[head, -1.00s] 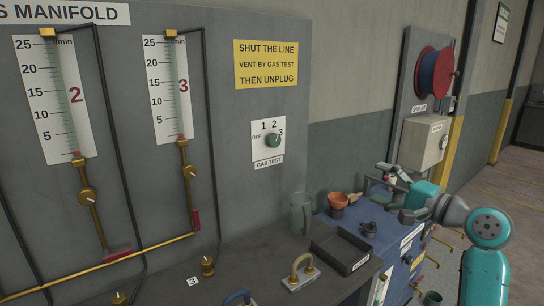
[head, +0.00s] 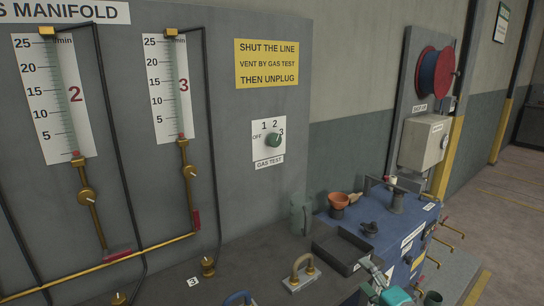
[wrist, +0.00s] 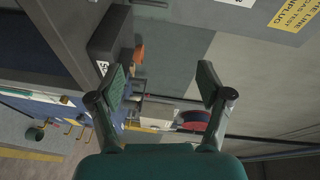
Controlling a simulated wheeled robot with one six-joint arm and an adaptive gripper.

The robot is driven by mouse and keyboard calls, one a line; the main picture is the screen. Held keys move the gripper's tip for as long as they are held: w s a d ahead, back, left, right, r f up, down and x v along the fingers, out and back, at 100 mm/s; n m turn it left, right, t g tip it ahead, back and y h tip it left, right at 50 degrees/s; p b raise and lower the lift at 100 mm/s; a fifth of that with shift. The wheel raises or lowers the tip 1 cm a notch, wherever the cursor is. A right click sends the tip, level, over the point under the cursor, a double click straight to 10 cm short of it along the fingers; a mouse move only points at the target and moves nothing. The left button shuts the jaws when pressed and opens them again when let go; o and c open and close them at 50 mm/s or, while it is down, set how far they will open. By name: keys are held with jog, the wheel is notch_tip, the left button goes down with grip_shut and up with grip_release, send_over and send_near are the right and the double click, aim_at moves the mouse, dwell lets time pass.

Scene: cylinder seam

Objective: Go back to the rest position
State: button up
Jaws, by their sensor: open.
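My gripper (wrist: 160,88) shows in the wrist view with its two fingers apart and nothing between them. The gas manifold panel (head: 235,150) stands at the left and centre, with flow tubes 2 and 3 and a green gas test knob (head: 273,140).
A black tray (head: 340,248), a green mug (head: 301,213) and an orange bowl (head: 338,199) stand near the blue bench (head: 385,220). A hose reel (head: 435,72) hangs behind. Floor at the right is open.

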jog(key=s+a+f+n+h, duration=0.2)
jog(key=s+f+h, duration=0.1)
jog(key=s+f, duration=0.8)
jog(key=s+a+f+n+h, duration=0.1)
jog(key=s+f+h, duration=0.1)
jog(key=s+f, duration=0.95)
jog(key=s+r+n, duration=0.3)
jog(key=s, duration=0.6)
jog(key=s+a+r+n, duration=0.1)
jog(key=s+r+n, duration=0.2)
jog(key=s, duration=0.7)
jog(key=s+a+r+n+g, duration=0.1)
jog(key=s+r+n, duration=0.2)
jog(key=s, duration=0.7)
jog(key=shift+r+h, duration=0.3)
jog(key=shift+r, duration=0.5)
jog(key=shift+w+a, duration=0.1)
dwell(1.0)
